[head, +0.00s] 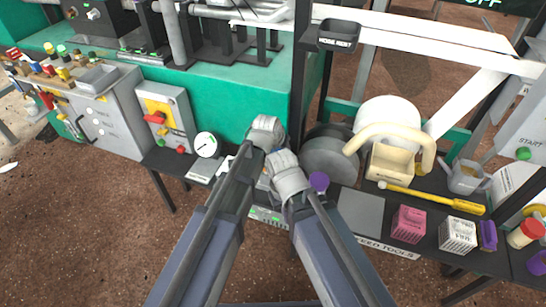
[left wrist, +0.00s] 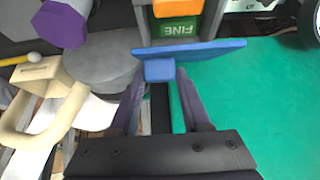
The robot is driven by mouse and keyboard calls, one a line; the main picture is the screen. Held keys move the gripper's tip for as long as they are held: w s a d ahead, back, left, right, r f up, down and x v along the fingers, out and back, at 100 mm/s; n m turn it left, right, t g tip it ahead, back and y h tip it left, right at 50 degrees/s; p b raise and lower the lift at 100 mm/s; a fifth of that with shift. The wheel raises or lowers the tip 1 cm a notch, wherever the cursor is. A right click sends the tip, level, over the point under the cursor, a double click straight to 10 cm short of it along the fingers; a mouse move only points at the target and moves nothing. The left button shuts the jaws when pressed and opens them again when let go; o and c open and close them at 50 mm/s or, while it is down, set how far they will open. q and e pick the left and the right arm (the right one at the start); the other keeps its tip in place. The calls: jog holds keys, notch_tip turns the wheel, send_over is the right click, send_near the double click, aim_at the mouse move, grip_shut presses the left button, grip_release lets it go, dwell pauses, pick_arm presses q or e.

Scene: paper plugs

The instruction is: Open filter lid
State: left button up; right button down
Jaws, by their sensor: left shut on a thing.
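The blue filter lid (left wrist: 205,50) is a flat plate with a small blue block-shaped grip on its near side. My left gripper (left wrist: 160,80) is shut on that grip, one finger at each side. Behind the lid, in the left wrist view, a green part marked FINE (left wrist: 179,30) and an orange part (left wrist: 178,8) show inside a grey housing. The lid stands clear of part of this opening. In the head view, my left wrist (head: 264,133) and right wrist (head: 287,175) are close together and hide the filter and both sets of fingers.
A grey round drum (head: 328,158) and a cream looped handle (head: 390,135) stand right of my wrists. A purple knob (head: 319,181) is close to my right wrist. A yellow-handled tool (head: 435,197) and several small boxes lie on the dark shelf. A gauge (head: 206,145) is at left.

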pick_arm(q)
jog(key=shift+w, duration=0.15)
jog(key=shift+w+d+r+p, duration=0.25)
jog(key=shift+w+r+p, duration=0.15)
jog(key=shift+w, duration=0.05)
dwell(0.3)
jog(key=shift+w+d+r+p, duration=0.3)
jog(key=shift+w+r+p, duration=0.05)
jog(key=shift+w, duration=0.35)
jog(key=shift+w+d+r, duration=0.15)
jog(key=shift+w, duration=0.25)
jog(key=shift+w+d, duration=0.1)
jog(key=shift+w, duration=0.3)
